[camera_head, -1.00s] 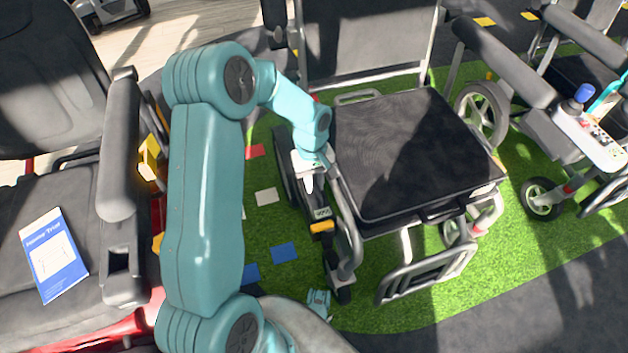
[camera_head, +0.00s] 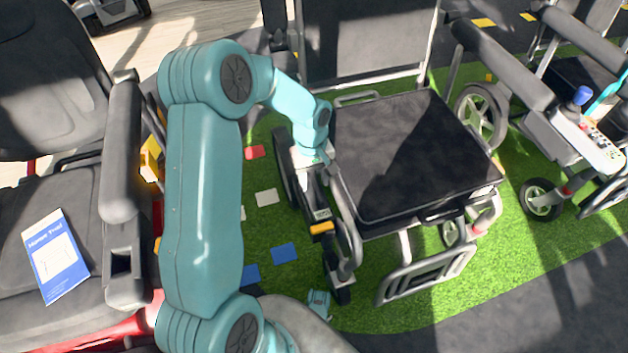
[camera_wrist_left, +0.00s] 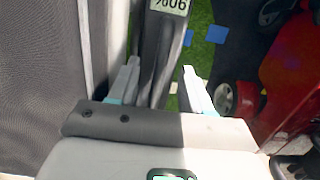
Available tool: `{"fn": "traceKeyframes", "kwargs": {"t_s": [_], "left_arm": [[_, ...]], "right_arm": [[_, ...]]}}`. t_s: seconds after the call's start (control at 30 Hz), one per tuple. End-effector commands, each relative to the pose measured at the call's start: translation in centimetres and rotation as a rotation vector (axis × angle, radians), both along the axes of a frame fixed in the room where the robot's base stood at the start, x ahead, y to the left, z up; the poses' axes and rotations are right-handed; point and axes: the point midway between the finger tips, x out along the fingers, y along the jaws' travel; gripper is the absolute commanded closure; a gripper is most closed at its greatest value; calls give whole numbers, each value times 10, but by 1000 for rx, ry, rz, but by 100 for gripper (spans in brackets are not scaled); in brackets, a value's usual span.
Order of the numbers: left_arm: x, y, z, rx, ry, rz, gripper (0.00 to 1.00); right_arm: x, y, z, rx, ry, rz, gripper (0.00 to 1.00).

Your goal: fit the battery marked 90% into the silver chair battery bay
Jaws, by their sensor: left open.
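The silver chair (camera_head: 412,160) with a black seat stands in the middle of the head view. The dark battery lies lengthwise along the side of its frame, with a white 90% label (camera_head: 322,214) and an orange end (camera_head: 321,228). In the left wrist view the label (camera_wrist_left: 170,5) shows upside down at the top edge. My left gripper (camera_head: 316,172) is over the rear part of the battery. Its two fingers (camera_wrist_left: 160,85) are open and apart, with a dark grey body between them. How deep the battery sits in the bay is hidden. My right gripper is not in view.
Another chair with a joystick (camera_head: 583,95) stands at the right. Green turf (camera_head: 450,310) with coloured squares is open in front.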

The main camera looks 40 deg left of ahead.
Motion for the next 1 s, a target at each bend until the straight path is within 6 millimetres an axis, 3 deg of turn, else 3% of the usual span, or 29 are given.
{"fn": "traceKeyframes", "kwargs": {"t_s": [0.03, 0.3, 0.5, 0.7, 1.0], "left_arm": [[2, 2, 18, 2, -5, 1, 51], [7, 10, 91, 4, -6, 1, 51], [9, 14, 129, 2, -5, 0, 51], [10, 16, 144, 1, -4, 0, 51], [10, 16, 145, 2, -3, 0, 51]], "right_arm": [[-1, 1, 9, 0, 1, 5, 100], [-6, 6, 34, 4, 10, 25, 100], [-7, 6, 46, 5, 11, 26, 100], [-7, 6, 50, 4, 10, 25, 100], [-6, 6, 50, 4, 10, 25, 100]]}}
